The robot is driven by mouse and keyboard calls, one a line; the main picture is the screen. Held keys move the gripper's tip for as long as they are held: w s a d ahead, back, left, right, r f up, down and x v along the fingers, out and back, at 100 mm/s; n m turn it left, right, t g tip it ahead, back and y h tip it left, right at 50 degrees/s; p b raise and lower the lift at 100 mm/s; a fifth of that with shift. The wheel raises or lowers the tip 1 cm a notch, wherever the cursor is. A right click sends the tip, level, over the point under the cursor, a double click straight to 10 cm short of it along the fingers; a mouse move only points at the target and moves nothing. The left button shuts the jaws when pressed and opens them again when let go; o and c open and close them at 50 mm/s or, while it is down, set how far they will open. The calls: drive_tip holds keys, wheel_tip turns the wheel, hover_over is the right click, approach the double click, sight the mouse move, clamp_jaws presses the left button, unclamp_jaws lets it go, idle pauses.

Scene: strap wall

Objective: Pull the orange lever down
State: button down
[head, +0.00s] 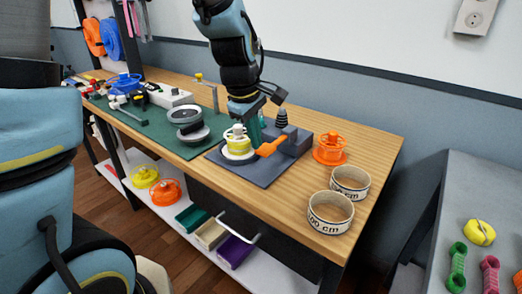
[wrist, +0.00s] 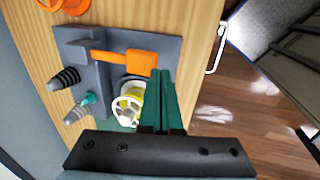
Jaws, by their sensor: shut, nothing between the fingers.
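The orange lever (head: 271,146) sticks out from a dark grey block fixture (head: 292,142) on the bench and slopes slightly down toward its wide grip end. In the wrist view the lever's wide end (wrist: 141,62) lies just left of my fingertips. My gripper (head: 253,130) points down beside the lever, between it and a white and yellow spool (head: 238,146). In the wrist view the green fingers of my gripper (wrist: 163,74) are together and empty. They look apart from the lever, but their height against it is hard to tell.
The white and yellow spool (wrist: 131,103) stands close by my fingers. An orange spool (head: 331,149) and two round tubs (head: 331,211) are to the right. A green mat (head: 150,128) with tools lies left.

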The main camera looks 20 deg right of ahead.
drive_tip(key=shift+s+a+v, duration=0.1)
drive_tip(key=shift+a+v, duration=0.1)
drive_tip(key=shift+v, duration=1.1)
drive_tip(key=shift+s+a+v, duration=0.15)
drive_tip(key=shift+a+v, duration=0.05)
drive_tip(key=shift+v, duration=1.05)
drive_tip(key=shift+a+f, duration=0.1)
drive_tip(key=shift+a, duration=0.05)
drive_tip(key=a+f+m+y, duration=0.1)
drive_tip(key=a+f+m, duration=0.2)
drive_tip(key=a, duration=1)
drive_tip(key=w+a+f+m+y, duration=0.1)
drive_tip(key=a+f+m, duration=0.2)
drive_tip(key=a, duration=1)
drive_tip(key=shift+w+f+m, duration=0.25)
drive_tip(key=shift+f+m, duration=0.1)
drive_tip(key=shift+m, duration=0.15)
